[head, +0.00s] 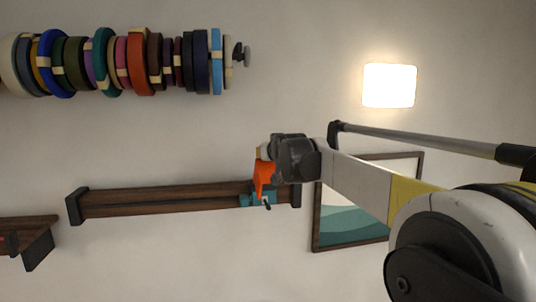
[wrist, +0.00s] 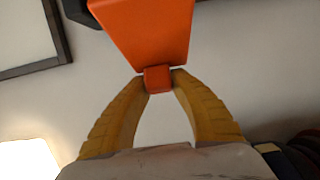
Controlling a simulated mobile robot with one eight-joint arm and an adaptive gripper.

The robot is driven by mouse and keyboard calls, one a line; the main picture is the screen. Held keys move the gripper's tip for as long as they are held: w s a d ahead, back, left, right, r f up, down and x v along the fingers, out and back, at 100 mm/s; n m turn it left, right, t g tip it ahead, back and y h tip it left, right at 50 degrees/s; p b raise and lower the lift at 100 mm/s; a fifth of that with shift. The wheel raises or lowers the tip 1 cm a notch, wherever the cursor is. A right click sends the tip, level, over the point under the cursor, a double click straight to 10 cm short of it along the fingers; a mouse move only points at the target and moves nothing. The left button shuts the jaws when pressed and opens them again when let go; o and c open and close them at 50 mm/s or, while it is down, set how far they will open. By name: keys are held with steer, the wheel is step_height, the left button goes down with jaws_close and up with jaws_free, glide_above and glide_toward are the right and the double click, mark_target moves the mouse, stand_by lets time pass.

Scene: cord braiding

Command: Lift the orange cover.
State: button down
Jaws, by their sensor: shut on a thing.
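The orange cover (head: 264,177) is a flared piece at the right end of the dark wooden shelf in the head view. Its lower end overlaps a small teal fixture (head: 258,199) with a dark handle; I cannot tell whether the two touch. In the wrist view the cover (wrist: 150,30) fills the top middle, with a small tab at its narrow end. My gripper (wrist: 158,80) is shut on that tab, with a yellow ribbed finger on each side. In the head view the dark gripper body hides part of the fingers.
The wooden shelf (head: 160,201) runs along the wall, with a dark bracket at each end. A framed picture (head: 345,228) hangs close behind my arm. A row of coloured rings (head: 140,62) is at upper left, and a lit lamp (head: 389,85) at upper right. Bare wall lies between.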

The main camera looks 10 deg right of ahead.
steer(key=c, duration=1.1)
jaws_free()
steer(key=shift+w, duration=0.15)
steer(key=v, duration=1.2)
steer(key=s+f+g+b, duration=0.2)
steer(key=s+f+b, duration=1)
steer(key=f, duration=1.2)
steer(key=s+f+g+b, duration=0.3)
steer(key=s+f+b, duration=1)
steer(key=f, duration=1.1)
steer(key=s+f+g+b, duration=0.3)
steer(key=s+f+b, duration=1)
steer(key=f, duration=1.2)
steer(key=b, duration=0.3)
steer(key=shift+b, duration=0.3)
